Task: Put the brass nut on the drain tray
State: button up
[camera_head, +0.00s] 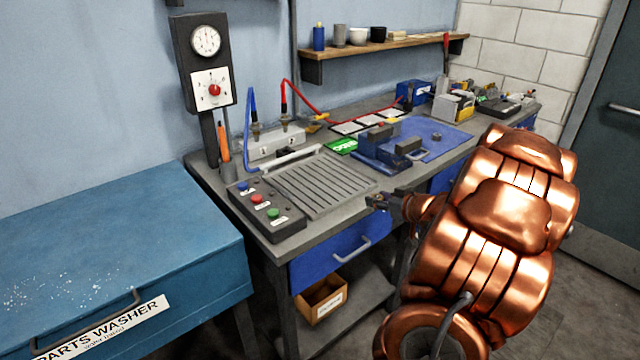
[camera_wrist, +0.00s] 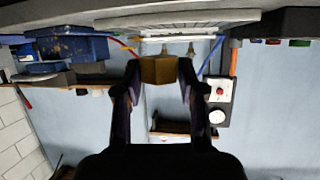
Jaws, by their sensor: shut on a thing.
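The brass nut (camera_wrist: 158,70) shows in the wrist view as a brass-coloured block between the two fingertips. My gripper (camera_wrist: 158,73) is shut on it. In the head view my gripper (camera_head: 378,201) is by the bench's front edge, just right of the drain tray's near right corner; the nut cannot be made out there. The drain tray (camera_head: 318,185) is a grey ribbed plate on the bench, with nothing seen on it. Its grey edge also appears at the top of the wrist view (camera_wrist: 185,20).
A button box (camera_head: 266,208) stands left of the tray, and a grey fixture (camera_head: 275,143) with blue and red hoses is behind it. A blue vise (camera_head: 385,152) sits on a blue mat (camera_head: 435,138) to the right. A blue parts washer (camera_head: 120,260) is at left.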

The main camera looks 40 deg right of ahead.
jog(key=p, duration=0.2)
send_over(340, 196)
jog(key=shift+w+f, duration=0.1)
jog(key=shift+f, duration=2.35)
jog(key=shift+f, duration=0.1)
jog(key=o, duration=1.2)
